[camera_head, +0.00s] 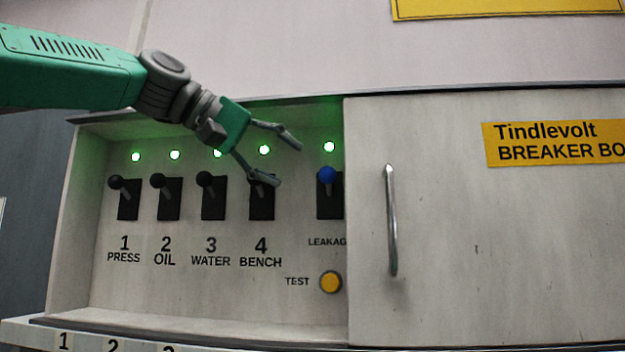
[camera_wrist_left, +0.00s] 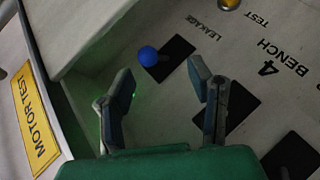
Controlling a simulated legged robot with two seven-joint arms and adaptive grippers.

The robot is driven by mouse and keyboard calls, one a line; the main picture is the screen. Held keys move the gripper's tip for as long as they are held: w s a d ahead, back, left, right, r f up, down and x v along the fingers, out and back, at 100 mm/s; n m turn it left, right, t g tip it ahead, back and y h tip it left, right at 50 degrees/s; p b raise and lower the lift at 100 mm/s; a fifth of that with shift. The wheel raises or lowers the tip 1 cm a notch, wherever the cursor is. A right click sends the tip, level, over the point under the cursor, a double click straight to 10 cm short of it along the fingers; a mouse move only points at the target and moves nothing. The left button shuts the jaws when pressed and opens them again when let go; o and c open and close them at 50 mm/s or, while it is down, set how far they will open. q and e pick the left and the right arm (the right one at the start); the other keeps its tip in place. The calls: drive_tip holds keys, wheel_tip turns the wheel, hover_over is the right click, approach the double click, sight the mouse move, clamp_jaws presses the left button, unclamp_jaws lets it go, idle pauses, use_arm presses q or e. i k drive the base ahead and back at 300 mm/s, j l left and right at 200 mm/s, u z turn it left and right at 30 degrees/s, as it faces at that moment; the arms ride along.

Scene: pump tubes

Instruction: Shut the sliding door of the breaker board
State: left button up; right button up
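The sliding door (camera_head: 440,220) of the breaker board covers the right part of the board; the left part stands uncovered. The door has an upright metal handle (camera_head: 391,220) near its left edge. My left gripper (camera_head: 289,161) is open and empty in front of the uncovered part, left of the door's edge and the handle. In the left wrist view, the open fingers (camera_wrist_left: 162,88) point toward the blue-knobbed leakage switch (camera_wrist_left: 148,56), which also shows in the head view (camera_head: 327,175). Nothing is between the fingertips. My right gripper is not in view.
Several black switches (camera_head: 212,198) labelled press, oil, water and bench sit under lit green lamps. A yellow test button (camera_head: 330,282) is beside the door's edge. A yellow sign (camera_head: 560,143) is on the door. A ledge (camera_head: 200,338) runs below the board.

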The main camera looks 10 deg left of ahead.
sight(483, 217)
drive_tip(key=k, duration=1)
